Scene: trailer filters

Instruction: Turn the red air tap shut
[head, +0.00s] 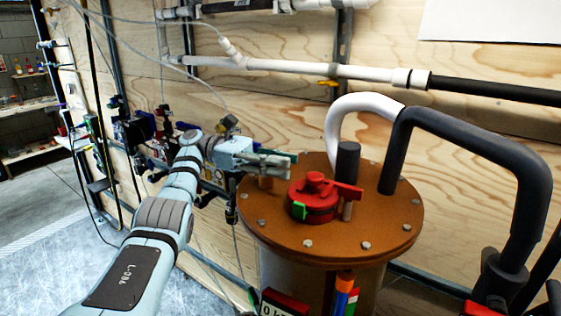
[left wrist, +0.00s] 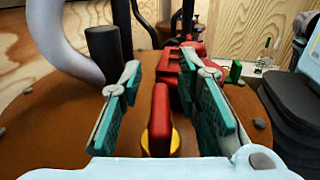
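A small upright red handle (left wrist: 160,120) on a round yellow base (left wrist: 160,143) stands on the brown lid in the left wrist view. My left gripper (head: 290,162) is open over the left part of the lid. In the left wrist view its teal-padded fingers (left wrist: 165,105) stand on either side of the red handle, with a gap visible on both sides. In the head view the gripper hides this handle. A larger red fitting (head: 315,195) with a side lever and a green tab sits mid-lid; it shows beyond the fingers in the left wrist view (left wrist: 185,68). My right gripper is out of view.
The round brown lid (head: 275,229) has bolts around its rim. A dark post (head: 347,163), a white curved pipe (head: 362,104) and a thick black hose (head: 520,165) rise at its back and right. A plywood wall with pipes stands behind. Cables and fittings hang at the left.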

